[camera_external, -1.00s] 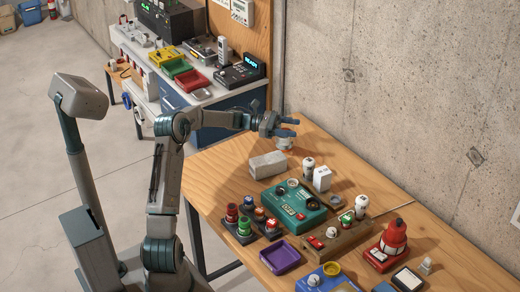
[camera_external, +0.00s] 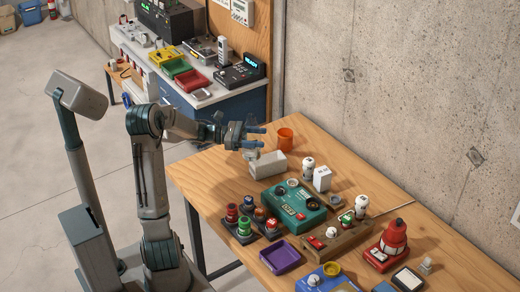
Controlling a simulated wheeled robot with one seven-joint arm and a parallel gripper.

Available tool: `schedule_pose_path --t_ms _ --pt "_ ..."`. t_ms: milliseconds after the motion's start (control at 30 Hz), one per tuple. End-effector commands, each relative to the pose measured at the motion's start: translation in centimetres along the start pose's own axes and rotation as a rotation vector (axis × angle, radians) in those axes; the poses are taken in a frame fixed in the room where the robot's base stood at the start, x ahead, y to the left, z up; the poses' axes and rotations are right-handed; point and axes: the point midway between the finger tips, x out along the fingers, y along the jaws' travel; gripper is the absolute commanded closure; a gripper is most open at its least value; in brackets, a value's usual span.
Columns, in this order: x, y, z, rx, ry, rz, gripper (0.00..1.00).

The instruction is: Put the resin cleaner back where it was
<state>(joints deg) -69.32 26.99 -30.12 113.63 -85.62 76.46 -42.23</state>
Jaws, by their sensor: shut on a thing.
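My gripper (camera_external: 252,138) is above the far left part of the wooden table (camera_external: 215,185), left of the orange cup. It is shut on a small pale, whitish thing (camera_external: 251,155) that hangs below the fingers, just left of a light grey block (camera_external: 268,166). The fingers hide part of the held thing. No label can be read on it, so I cannot tell from its look whether it is the resin cleaner. I cannot tell whether it touches the table.
An orange cup (camera_external: 285,137) stands at the far end. White-bodied containers (camera_external: 308,165) and a white carton (camera_external: 322,179) stand right of the block. The table's left edge is clear.

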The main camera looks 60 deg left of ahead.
Motion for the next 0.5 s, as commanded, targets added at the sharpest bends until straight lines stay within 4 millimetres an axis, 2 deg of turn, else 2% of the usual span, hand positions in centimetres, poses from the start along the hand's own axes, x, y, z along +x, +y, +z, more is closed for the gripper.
schedule_pose_path --t_ms 100,267,367,500 --pt "-1.5 -2.0 0.2 -0.003 0.003 0.032 0.7" --pt "-2.4 -3.4 0.1 -0.004 0.002 0.054 0.7" --pt "-2.9 -3.4 -0.1 -0.004 0.002 0.062 0.7" --pt "-4.2 -2.1 -1.3 -0.006 0.0 0.064 0.7"
